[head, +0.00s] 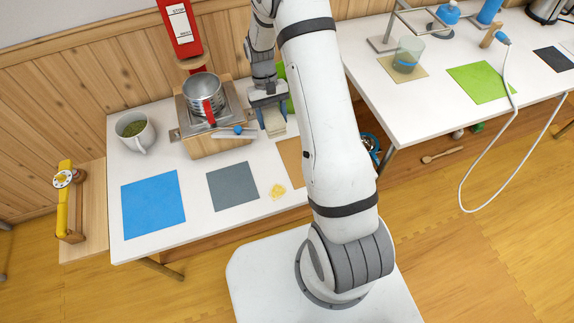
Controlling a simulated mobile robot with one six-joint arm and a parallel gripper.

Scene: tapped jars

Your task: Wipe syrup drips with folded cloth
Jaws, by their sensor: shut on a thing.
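My gripper (268,99) is over the left table, just right of the stove, pointing down. It is shut on a pale beige thing (274,123) that looks like the folded cloth; its lower edge is near the table top, and I cannot tell whether it touches. A small yellow patch (278,191) lies near the table's front edge, right of the grey mat; it may be syrup, but it is too small to tell. My arm hides part of the table to the right of the gripper.
A mug (135,131) stands left. Blue (153,204), grey (233,186) and brown (293,158) mats lie in front. The right table (430,95) holds a glass (408,54) and green mat (480,83).

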